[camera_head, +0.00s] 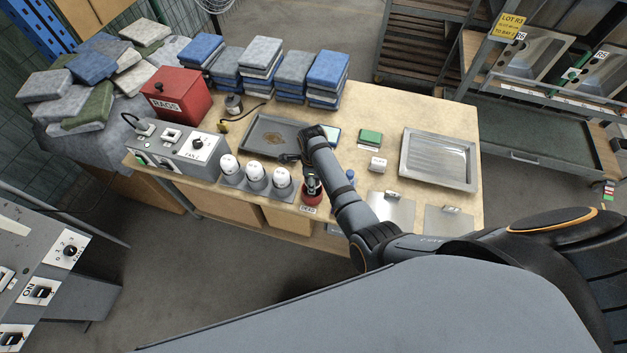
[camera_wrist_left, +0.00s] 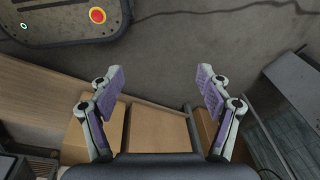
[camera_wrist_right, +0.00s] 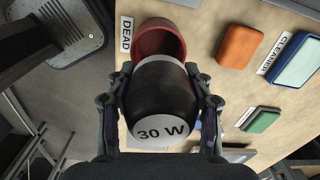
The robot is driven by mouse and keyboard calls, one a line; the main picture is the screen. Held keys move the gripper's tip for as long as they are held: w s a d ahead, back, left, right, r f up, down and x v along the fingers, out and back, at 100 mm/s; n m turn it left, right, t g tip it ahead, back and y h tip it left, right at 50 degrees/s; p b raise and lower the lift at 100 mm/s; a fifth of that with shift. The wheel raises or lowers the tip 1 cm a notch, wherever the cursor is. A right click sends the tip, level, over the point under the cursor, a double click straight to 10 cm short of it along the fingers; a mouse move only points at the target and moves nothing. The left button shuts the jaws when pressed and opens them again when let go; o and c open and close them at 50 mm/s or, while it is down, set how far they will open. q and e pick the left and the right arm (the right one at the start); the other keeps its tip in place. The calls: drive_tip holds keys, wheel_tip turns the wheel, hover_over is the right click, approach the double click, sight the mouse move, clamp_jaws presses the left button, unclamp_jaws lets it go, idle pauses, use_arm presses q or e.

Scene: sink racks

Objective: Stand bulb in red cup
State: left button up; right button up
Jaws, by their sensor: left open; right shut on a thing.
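My right gripper (camera_wrist_right: 160,105) is shut on the bulb (camera_wrist_right: 160,95), a dark rounded body with a white "30 W" band. The red cup (camera_wrist_right: 160,36) is just beyond the bulb in the right wrist view, beside a "DEAD" label. The bulb overlaps the near part of the cup's mouth; I cannot tell whether its end is inside. In the head view the red cup (camera_head: 311,199) is at the bench's front edge, with my right gripper (camera_head: 312,184) right above it. My left gripper (camera_wrist_left: 160,90) is open and empty, over floor and bench front; it is outside the head view.
White bulbs stand in grey cups (camera_head: 255,184) left of the red cup. A dark tray (camera_head: 265,125) lies behind, a steel tray (camera_head: 437,160) to the right. An orange block (camera_wrist_right: 238,46) and green block (camera_wrist_right: 260,120) lie nearby. A red RAGS box (camera_head: 175,93) stands back left.

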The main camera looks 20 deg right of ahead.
drive_tip(key=shift+a+f, duration=0.2)
drive_tip(key=shift+f, duration=0.35)
drive_tip(key=shift+d+f, duration=0.1)
drive_tip(key=shift+d, duration=0.05)
drive_tip(key=o, duration=0.8)
use_arm(q)
drive_tip(key=shift+s+a+f, duration=0.2)
drive_tip(key=shift+s+a, duration=0.05)
drive_tip(key=shift+s, duration=0.25)
drive_tip(key=shift+s+a+f, duration=0.2)
drive_tip(key=shift+s+a, duration=0.05)
drive_tip(key=shift+s, duration=0.25)
use_arm(e)
drive_tip(key=o, duration=0.4)
wheel_tip(320, 180, up, 11)
drive_tip(key=p, duration=0.9)
drive_tip(key=shift+s+f, duration=0.1)
drive_tip(key=shift+r, duration=0.3)
use_arm(q)
wheel_tip(320, 180, up, 9)
drive_tip(key=shift+s+b, duration=0.3)
use_arm(e)
drive_tip(key=shift+r, duration=1)
